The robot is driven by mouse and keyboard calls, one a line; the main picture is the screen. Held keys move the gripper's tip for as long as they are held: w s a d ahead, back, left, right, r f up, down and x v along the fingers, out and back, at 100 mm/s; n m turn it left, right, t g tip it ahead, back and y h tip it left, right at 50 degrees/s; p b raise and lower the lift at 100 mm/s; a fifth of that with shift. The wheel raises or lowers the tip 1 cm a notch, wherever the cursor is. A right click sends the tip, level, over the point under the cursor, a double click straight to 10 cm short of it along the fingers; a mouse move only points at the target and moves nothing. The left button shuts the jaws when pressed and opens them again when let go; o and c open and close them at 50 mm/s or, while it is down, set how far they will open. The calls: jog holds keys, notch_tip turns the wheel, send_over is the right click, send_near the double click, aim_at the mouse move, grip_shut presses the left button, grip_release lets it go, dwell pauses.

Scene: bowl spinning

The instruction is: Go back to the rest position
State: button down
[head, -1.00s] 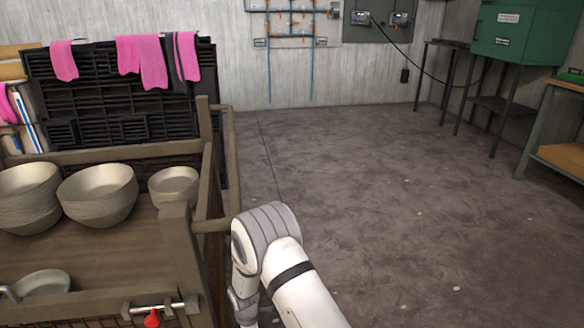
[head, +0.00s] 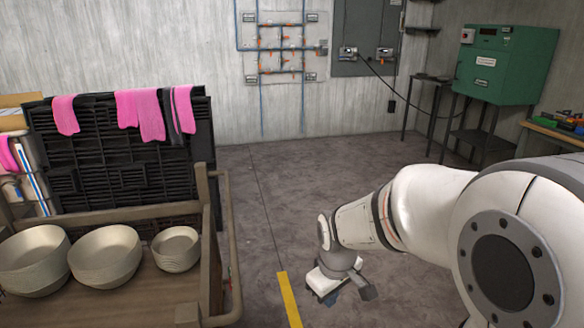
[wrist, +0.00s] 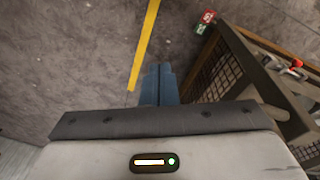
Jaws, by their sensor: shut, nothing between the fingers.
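My gripper (wrist: 160,84) shows in the wrist view as two blue fingers side by side, shut with nothing between them. It points down over bare floor, beside the wooden cart and apart from it. In the head view my gripper (head: 332,294) hangs low at the end of my white arm, right of the cart. Its fingers are small there and partly hidden by the wrist. Stacked pale bowls (head: 106,256) stand on the wooden cart (head: 150,298) at the left, clear of my arm.
The cart (wrist: 262,90) has mesh sides and a red-handled latch at the right of the wrist view. A yellow floor line (head: 289,300) runs near my gripper. Open floor (head: 310,180) lies beyond.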

jog(key=s+d+r+m+p, duration=0.3)
jog(key=s+r, duration=0.3)
jog(key=r, duration=0.3)
jog(key=s+d+r+m+t+p, duration=0.1)
jog(key=s+d+r+m+p, duration=0.2)
jog(key=s+r+p, duration=0.3)
notch_tip(320, 180, up, 3)
jog(key=shift+s+d+f+m, duration=0.1)
jog(key=shift+s+d+m, duration=0.25)
jog(key=shift+s+m, duration=0.3)
